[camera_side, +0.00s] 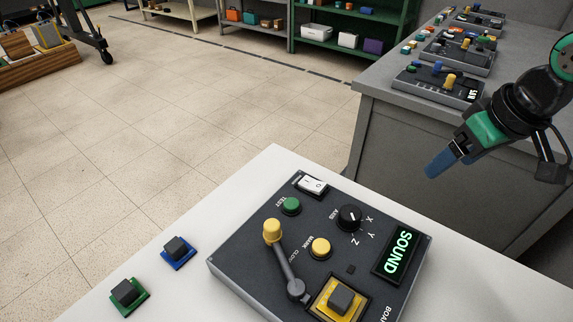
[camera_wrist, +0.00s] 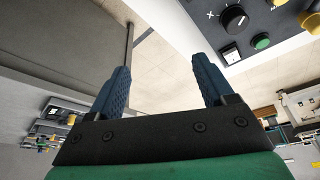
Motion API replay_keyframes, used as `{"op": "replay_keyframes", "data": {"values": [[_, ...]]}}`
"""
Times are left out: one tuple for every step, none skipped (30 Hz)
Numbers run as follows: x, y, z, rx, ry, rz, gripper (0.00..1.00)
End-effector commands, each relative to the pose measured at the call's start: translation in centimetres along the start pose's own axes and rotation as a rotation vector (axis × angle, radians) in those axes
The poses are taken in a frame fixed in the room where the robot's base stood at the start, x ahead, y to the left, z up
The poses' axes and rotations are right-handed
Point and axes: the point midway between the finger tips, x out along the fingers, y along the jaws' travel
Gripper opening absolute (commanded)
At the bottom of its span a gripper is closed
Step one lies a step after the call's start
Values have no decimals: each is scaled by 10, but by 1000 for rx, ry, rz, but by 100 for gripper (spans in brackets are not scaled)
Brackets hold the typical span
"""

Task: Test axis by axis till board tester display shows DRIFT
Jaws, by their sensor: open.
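The dark board tester (camera_side: 250,262) sits on the white table, and its display (camera_side: 395,252) reads SOUND in green. It has a green TEST button (camera_side: 291,205), a black AXIS knob (camera_side: 349,217) marked X, Y, Z, and a yellow MARK button (camera_side: 320,248). I cannot tell which letter the knob points at. A lever with a yellow knob (camera_side: 273,231) lies beside a yellow nest (camera_side: 322,306) holding a dark block (camera_side: 340,299). My gripper (camera_side: 440,166) is open and empty, above and right of the tester. In the wrist view its blue fingers (camera_wrist: 161,80) are apart, with part of the tester (camera_wrist: 285,22) at upper right.
A blue board (camera_side: 178,252) and a green board (camera_side: 127,294), each with a dark block, lie left of the tester. A white rocker switch (camera_side: 312,186) is at its far corner. A grey bench (camera_side: 400,125) with similar testers stands behind. The air between gripper and tester is clear.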

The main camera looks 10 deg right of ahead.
Motion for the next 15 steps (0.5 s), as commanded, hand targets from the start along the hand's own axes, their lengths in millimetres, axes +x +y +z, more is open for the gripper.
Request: {"op": "replay_keyframes", "data": {"values": [[6, -17, -10, -45, -47, -15, 75], [10, -26, -13, -69, -77, -22, 75], [16, -38, -17, -100, -116, -29, 75], [20, -47, -20, -122, -143, -33, 75], [25, -56, -22, -143, -169, -36, 75], [30, -67, -24, -170, -202, -40, 75], [35, -75, -25, -190, -224, -41, 75], [38, -82, -25, -207, -246, -42, 75], [43, -90, -25, -227, -270, -43, 75], [46, -96, -25, -240, -285, -43, 75], [49, -100, -25, -251, -300, -43, 75], [52, -106, -24, -264, -314, -43, 75], [54, -108, -24, -271, -323, -42, 75], [56, -111, -24, -276, -330, -42, 75], [58, -113, -23, -281, -336, -41, 75]]}}
